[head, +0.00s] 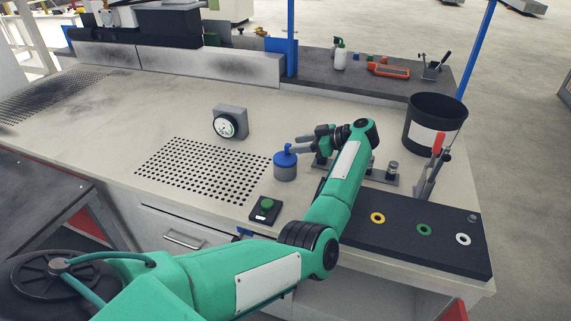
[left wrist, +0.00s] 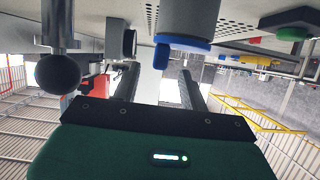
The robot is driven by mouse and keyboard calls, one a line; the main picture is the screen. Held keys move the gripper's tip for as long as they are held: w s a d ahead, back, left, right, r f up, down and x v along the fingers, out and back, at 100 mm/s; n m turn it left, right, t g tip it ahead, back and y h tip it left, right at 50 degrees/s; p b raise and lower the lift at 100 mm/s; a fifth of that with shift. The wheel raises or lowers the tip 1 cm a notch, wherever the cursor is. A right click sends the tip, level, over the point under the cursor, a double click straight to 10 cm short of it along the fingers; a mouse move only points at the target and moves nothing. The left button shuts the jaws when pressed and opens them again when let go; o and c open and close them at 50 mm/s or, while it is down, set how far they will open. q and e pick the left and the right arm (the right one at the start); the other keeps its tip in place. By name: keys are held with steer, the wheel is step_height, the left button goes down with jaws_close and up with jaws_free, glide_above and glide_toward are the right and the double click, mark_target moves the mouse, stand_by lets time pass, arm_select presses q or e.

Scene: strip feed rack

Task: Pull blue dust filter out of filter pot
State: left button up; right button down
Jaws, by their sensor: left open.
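The blue dust filter (head: 284,158) sits in the top of a small grey filter pot (head: 285,173), its short knob upright. My left gripper (head: 298,144) is open and level, beside the knob on its right in the head view. In the left wrist view, which is upside down, the blue filter (left wrist: 184,44) hangs from the grey pot (left wrist: 188,14). Its knob lies in line with the gap between my open fingers (left wrist: 160,78). I cannot tell whether the knob is between the fingertips or just beyond them. My right gripper is not in view.
A green push button box (head: 266,208) stands in front of the pot. A perforated area (head: 205,170) and a dial gauge (head: 229,122) are to the left. A black bin (head: 434,122), a toggle clamp (head: 433,168) and a dark plate with coloured rings (head: 400,228) are to the right.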

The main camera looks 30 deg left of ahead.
mark_target(288, 144)
arm_select(q)
steer(key=x, duration=0.4)
steer(key=shift+s+a+f, duration=0.1)
steer(key=shift+a, duration=0.2)
jaws_close()
